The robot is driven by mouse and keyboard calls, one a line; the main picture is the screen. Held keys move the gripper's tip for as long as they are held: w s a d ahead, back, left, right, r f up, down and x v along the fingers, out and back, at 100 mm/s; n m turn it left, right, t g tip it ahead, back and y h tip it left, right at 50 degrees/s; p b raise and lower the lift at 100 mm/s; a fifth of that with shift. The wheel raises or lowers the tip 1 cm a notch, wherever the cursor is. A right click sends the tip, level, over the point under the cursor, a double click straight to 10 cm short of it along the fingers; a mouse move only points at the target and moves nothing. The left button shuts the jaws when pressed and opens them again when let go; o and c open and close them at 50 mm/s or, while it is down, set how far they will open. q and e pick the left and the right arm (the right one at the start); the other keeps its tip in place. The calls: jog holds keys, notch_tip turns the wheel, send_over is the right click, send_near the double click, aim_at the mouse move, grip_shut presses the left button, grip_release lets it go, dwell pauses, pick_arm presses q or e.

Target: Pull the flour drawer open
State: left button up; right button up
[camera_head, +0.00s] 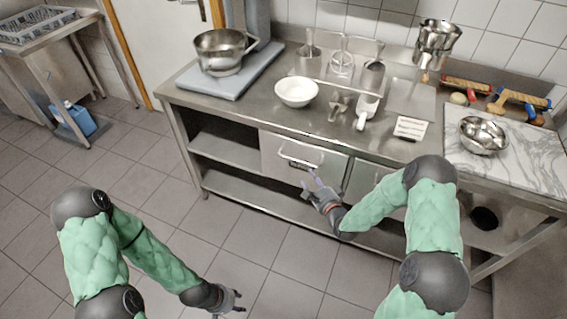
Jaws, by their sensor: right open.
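A steel-fronted drawer (275,148) is set under the counter, with a bar handle (297,161) across its front. It looks shut, flush with the counter front. My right gripper (310,181) is open, just below and in front of this handle. I cannot tell whether a finger touches it. A second drawer front (362,178) to the right is partly hidden by my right arm. No flour label is readable. My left gripper (239,301) hangs low over the floor, away from the counter, with its fingers apart and empty.
An open lower shelf (250,190) runs below. The tiled floor in front is clear.

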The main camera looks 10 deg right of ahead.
jog(key=b+x, duration=0.1)
jog(key=x, duration=0.2)
jog(key=b+x, duration=0.1)
jog(key=x, duration=0.3)
jog(key=b+x, duration=0.1)
jog(key=x, duration=0.3)
jog(key=shift+w+d+r, duration=0.1)
jog(key=shift+r, duration=0.3)
grip_shut()
